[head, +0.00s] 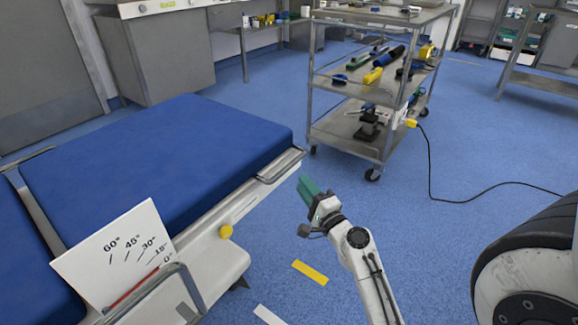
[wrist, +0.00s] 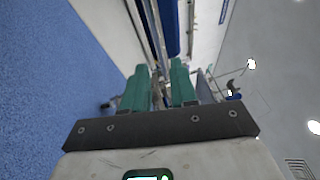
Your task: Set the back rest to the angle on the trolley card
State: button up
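The operating table has blue pads; the large pad (head: 150,150) lies flat, and a second pad (head: 25,265) shows at the left edge. I cannot tell for certain which is the back rest. A white angle plate (head: 95,262) on its side is marked 60, 45, 30, 15 and 0 degrees. A red pointer (head: 133,288) lies near the 0 mark. A yellow knob (head: 225,232) sits on the table's side. My gripper (head: 307,187) is right of the table, apart from it. Its green fingers stand apart and empty in the wrist view (wrist: 158,78). No readable trolley card shows.
A metal trolley (head: 345,85) with tools on its shelves stands beyond my gripper. A black cable (head: 432,175) runs from it across the floor. A metal side rail (head: 280,166) edges the table. The blue floor between table and trolley is clear.

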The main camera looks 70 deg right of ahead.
jog(key=p+x, duration=0.1)
jog(key=x, duration=0.9)
jog(key=shift+w+r, duration=0.15)
jog(key=shift+w, duration=0.1)
grip_shut()
